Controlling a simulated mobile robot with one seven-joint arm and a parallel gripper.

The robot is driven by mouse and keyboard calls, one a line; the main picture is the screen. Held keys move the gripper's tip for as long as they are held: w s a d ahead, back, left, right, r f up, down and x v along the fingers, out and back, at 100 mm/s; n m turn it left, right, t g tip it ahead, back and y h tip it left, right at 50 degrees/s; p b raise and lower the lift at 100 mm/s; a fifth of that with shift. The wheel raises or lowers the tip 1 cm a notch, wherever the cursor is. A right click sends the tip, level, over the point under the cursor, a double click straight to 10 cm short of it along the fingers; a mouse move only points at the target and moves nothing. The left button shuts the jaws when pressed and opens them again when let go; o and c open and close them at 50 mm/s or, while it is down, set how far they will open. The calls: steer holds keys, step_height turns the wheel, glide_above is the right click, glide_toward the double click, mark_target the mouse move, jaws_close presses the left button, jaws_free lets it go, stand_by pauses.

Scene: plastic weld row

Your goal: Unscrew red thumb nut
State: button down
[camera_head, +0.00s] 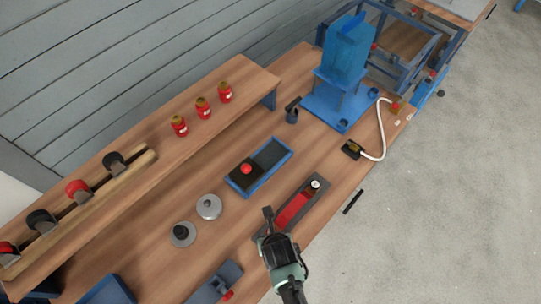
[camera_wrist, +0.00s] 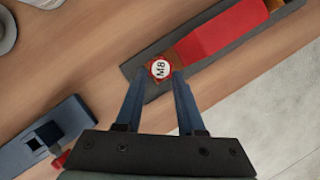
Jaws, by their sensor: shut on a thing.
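The red thumb nut (camera_wrist: 159,69) has a round white cap marked M8. In the wrist view it sits over the near end of a dark plate (camera_wrist: 141,68) that carries a red bar (camera_wrist: 225,30). My gripper (camera_wrist: 159,78) is shut on the nut, with one blue-grey finger on each side of it. In the head view my gripper (camera_head: 268,222) is over the lower end of the dark plate (camera_head: 322,201) and red bar (camera_head: 293,209), and hides the nut. A second white-capped round piece (camera_head: 315,184) is at the plate's far end.
A blue-rimmed tray (camera_head: 277,169) with a red knob (camera_head: 246,169) lies behind the plate. Two grey round pieces (camera_head: 209,206) (camera_head: 182,233) are to the left. A blue fixture (camera_head: 216,285) stands close at lower left. A blue stand (camera_head: 344,60) is at the back.

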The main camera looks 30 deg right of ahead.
steer(key=shift+w+f+n+b, duration=0.1)
steer(key=shift+f+n+b, duration=0.15)
steer(key=shift+b, duration=0.55)
steer(key=shift+r, duration=0.1)
steer(key=shift+w+d+r+n+b, duration=0.15)
steer(key=shift+n+b, duration=0.1)
steer(key=shift+b, duration=0.2)
steer(key=n+b, duration=0.1)
steer(key=n+y+b, duration=0.1)
steer(key=n+b, duration=0.1)
steer(key=shift+d+n+y, duration=0.25)
steer(key=shift+n+y, duration=0.05)
steer(key=shift+n, duration=0.1)
steer(key=n+b, duration=0.1)
steer(key=n+y+b, duration=0.1)
steer(key=b, duration=0.1)
steer(key=shift+d+n, duration=0.2)
steer(key=shift+n, duration=0.1)
steer(key=shift+r+n, duration=0.15)
steer(key=shift+n, duration=0.25)
steer(key=shift+n+y+p, duration=0.3)
steer(key=shift+n+y, duration=0.1)
steer(key=c, duration=0.5)
jaws_free()
steer(key=shift+s, duration=0.25)
steer(key=shift+c, duration=0.2)
